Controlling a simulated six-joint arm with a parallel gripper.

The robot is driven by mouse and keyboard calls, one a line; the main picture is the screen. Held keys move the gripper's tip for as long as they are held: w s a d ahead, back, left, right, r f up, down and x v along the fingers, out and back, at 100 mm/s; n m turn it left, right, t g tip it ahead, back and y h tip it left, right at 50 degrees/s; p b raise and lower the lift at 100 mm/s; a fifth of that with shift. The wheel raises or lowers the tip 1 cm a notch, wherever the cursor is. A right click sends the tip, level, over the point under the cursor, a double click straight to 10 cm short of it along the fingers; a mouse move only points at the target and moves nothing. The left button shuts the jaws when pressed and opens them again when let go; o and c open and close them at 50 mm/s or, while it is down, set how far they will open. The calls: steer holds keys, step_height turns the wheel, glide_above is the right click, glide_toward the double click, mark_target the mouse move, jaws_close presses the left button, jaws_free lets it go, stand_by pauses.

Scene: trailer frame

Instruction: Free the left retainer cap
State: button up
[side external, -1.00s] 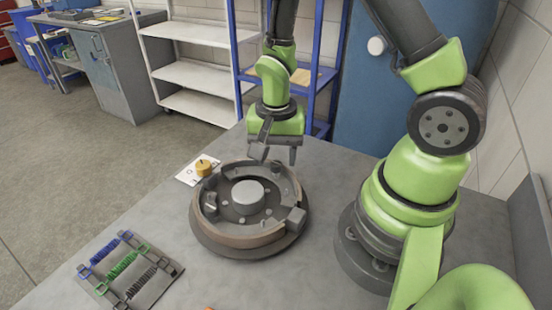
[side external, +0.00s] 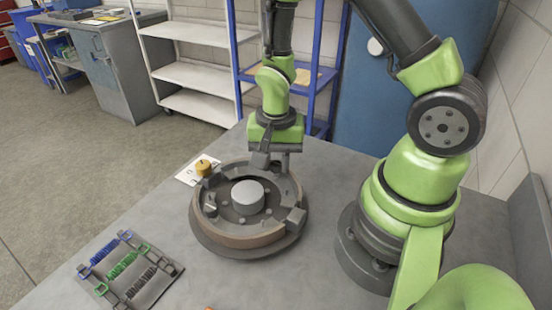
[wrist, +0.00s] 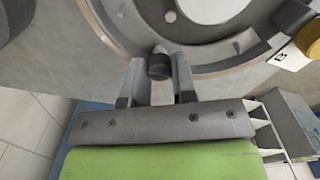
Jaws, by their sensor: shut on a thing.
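The round brake assembly (side external: 205,236) lies on the grey table, with a pale hub (side external: 247,195) at its middle. My gripper (side external: 271,166) is low over its far side, pointing down. In the wrist view my gripper (wrist: 158,72) has its two fingers on either side of a small dark round cap (wrist: 159,66), shut on it. The cap sits by the inner side of the rim; I cannot tell whether it is still seated on its pin. In the side view the fingers hide this cap.
A tray (side external: 152,288) with blue, green and black springs lies at the front left. The table between tray and assembly is clear.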

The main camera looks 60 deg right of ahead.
steer(key=n, duration=1.3)
steer(key=shift+n, duration=2.3)
steer(key=o, duration=0.9)
steer(key=shift+o, duration=0.2)
